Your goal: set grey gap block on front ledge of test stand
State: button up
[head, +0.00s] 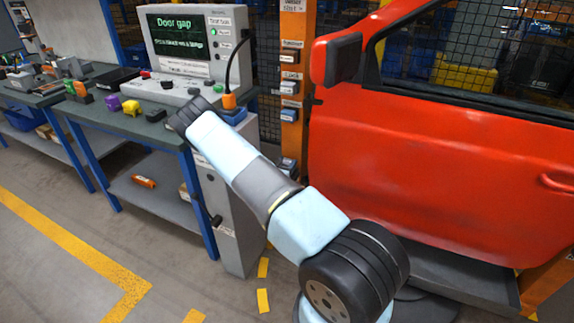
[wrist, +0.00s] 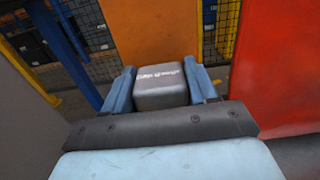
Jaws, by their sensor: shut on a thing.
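A grey gap block (wrist: 160,98) with white lettering sits between the two blue fingers of my gripper (wrist: 163,82) in the wrist view. My gripper is shut on it. The test stand (head: 205,45) is the light grey console with a "Door gap" screen at the bench's back right. Its front ledge (head: 160,91) runs below the screen, left of and behind my arm's far end.
The red door (head: 440,150) stands at the right, also in the wrist view (wrist: 280,60). An orange post (head: 291,90) stands between bench and door, filling the upper middle of the wrist view (wrist: 155,30). Yellow (head: 131,107) and purple (head: 113,102) blocks lie on the bench.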

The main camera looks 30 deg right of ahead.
jog(key=shift+f, duration=0.2)
jog(key=o, duration=1.2)
jog(key=shift+f, duration=0.1)
